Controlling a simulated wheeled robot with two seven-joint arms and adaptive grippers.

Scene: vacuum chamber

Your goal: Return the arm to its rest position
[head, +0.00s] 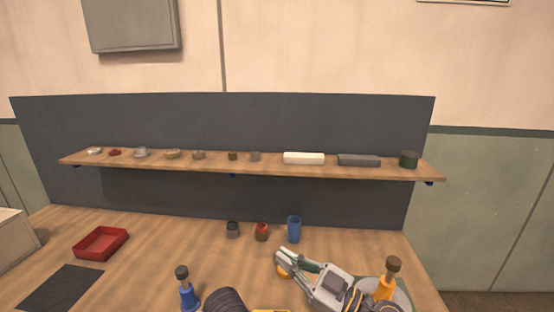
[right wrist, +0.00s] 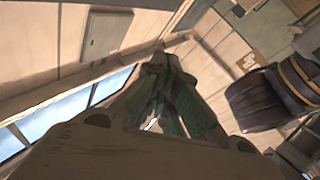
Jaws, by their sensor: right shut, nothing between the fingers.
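My right gripper (head: 281,256) is at the lower middle right of the head view, above the wooden table (head: 150,240). Its arm comes in from the lower right. The fingers are shut with nothing between them. In the right wrist view the dark green fingers (right wrist: 165,85) come together in front of the wall, with no object between them. Something small and orange shows beside the fingers in the head view; I cannot tell what it is. My left gripper is not in view.
A blue cup (head: 294,229), a red jar (head: 262,232) and a grey jar (head: 232,230) stand just behind the gripper. An orange bottle (head: 385,289) and a blue bottle (head: 187,294) stand nearer. A red tray (head: 101,243) is left. A loaded shelf (head: 215,166) runs behind.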

